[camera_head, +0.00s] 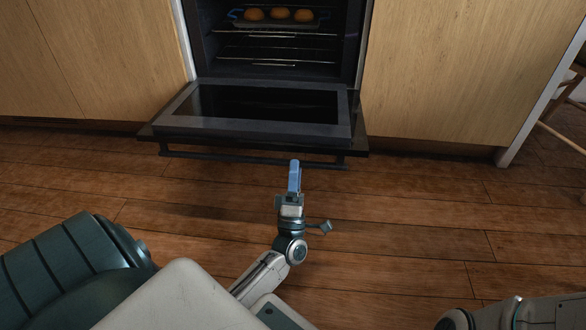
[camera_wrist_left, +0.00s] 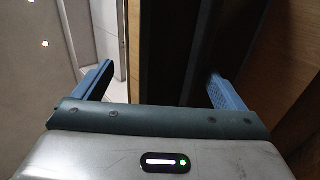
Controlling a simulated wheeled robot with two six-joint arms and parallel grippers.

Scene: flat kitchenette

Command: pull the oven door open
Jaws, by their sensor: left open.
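The oven door (camera_head: 255,104) is swung down and lies about flat in front of the open oven (camera_head: 275,45). Its dark bar handle (camera_head: 230,157) runs along the front edge. My left gripper (camera_head: 294,172) has its blue fingertips at the right part of the handle, in front of the door. I cannot tell whether they touch it. In the left wrist view the gripper (camera_wrist_left: 162,88) is open, with its two blue fingers wide apart. A dark panel, seemingly the door (camera_wrist_left: 165,50), shows beyond and between them. My right gripper is out of view.
Inside the oven, a tray with round brown buns (camera_head: 278,15) sits on the upper rack. Wooden cabinet fronts flank the oven, left (camera_head: 105,55) and right (camera_head: 450,70). The wooden floor (camera_head: 420,215) before it is clear. A chair (camera_head: 570,100) stands at the far right.

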